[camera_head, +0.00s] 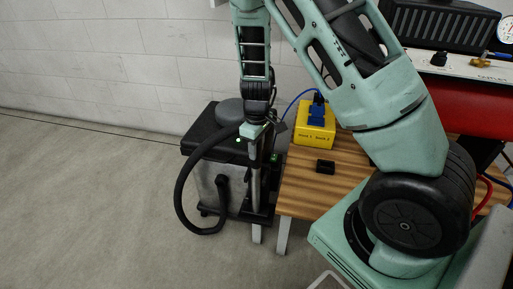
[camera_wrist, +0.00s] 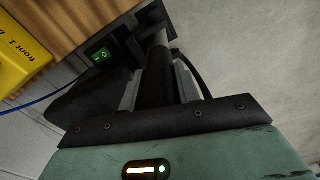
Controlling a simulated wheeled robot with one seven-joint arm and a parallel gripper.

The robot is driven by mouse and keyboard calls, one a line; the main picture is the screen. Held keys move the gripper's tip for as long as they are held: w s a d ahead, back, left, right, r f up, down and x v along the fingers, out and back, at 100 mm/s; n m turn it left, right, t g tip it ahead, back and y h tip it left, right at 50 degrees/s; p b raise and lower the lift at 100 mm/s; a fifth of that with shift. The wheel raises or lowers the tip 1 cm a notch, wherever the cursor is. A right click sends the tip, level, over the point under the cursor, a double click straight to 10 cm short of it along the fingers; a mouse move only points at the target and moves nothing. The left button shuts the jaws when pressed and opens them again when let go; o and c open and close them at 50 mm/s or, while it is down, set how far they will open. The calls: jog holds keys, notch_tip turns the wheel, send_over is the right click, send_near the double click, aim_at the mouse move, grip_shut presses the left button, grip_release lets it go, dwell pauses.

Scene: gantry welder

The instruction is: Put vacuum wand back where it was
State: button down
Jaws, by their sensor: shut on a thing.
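The vacuum wand (camera_head: 255,186) is an upright grey tube with a dark upper part, beside the wooden table's left end. My gripper (camera_head: 254,133) is at its upper part. In the wrist view the wand's black tube (camera_wrist: 158,80) runs between the two fingers of my gripper (camera_wrist: 160,92), which is shut on it. The vacuum unit (camera_head: 207,130), grey with a black top, stands behind and left of the wand. A black hose (camera_head: 182,190) loops out to the left. Whether the wand's lower end rests in a holder cannot be told.
The wooden table (camera_head: 299,183) is close to the right of the wand. A white block wall (camera_head: 130,60) is behind. The floor at left is clear.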

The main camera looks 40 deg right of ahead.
jog(key=shift+f, duration=0.2)
jog(key=c, duration=1)
grip_release()
jog(key=shift+r, duration=0.1)
notch_tip(320, 180, up, 12)
jog(key=p, duration=0.4)
jog(key=s+a+r+y, duration=0.1)
jog(key=s+a+r, duration=0.1)
jog(key=a, duration=0.3)
jog(key=s+a+r, duration=0.1)
jog(key=s+a, duration=0.1)
jog(key=a, duration=0.4)
jog(key=s+a+r+n, duration=0.1)
jog(key=s+a+r, duration=0.1)
jog(key=s+a, duration=0.2)
jog(key=s+a+r+n, duration=0.1)
jog(key=s+a+r, duration=0.1)
jog(key=s+a, duration=0.3)
jog(key=s+a+r+n, duration=0.1)
jog(key=s+a, duration=0.3)
jog(key=s, duration=0.7)
jog(key=shift+s+a+r, duration=0.1)
jog(key=shift+a+r, duration=0.1)
jog(key=shift+r, duration=0.7)
